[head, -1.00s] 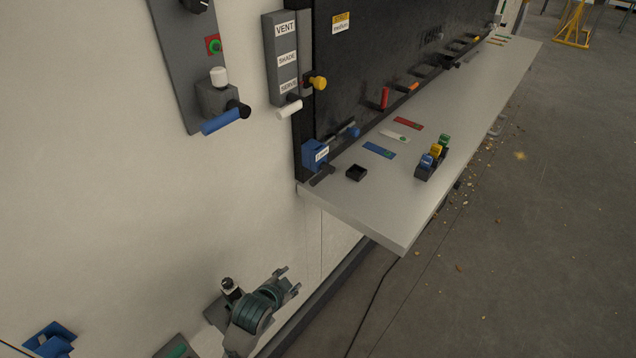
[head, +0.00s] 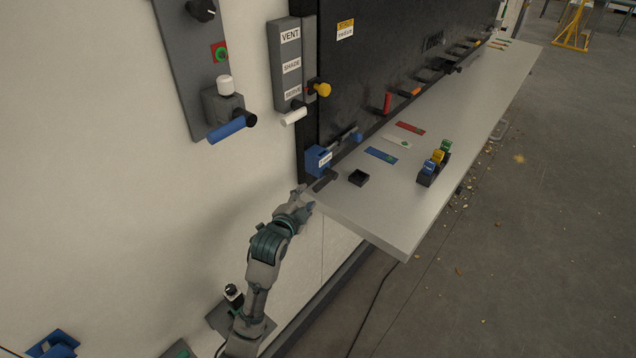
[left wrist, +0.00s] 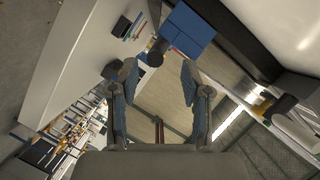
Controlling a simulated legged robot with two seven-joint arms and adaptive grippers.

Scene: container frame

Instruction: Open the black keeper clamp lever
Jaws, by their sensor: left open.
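A blue clamp block (head: 316,159) with a white label sits at the near left corner of the grey shelf, against the black panel. A short black lever (head: 325,181) sticks out below it, close to the shelf corner. In the left wrist view the blue block (left wrist: 188,28) is at the top, with the dark round lever end (left wrist: 156,52) beside it. My left gripper (head: 304,199) is open and empty, just below and left of the lever. In the left wrist view its fingers (left wrist: 153,76) are spread, with the lever end beyond and between them. My right gripper is not visible.
The shelf (head: 400,225) edge is close to my left gripper. A blue handle (head: 227,129) and a white handle (head: 293,117) project from the wall above.

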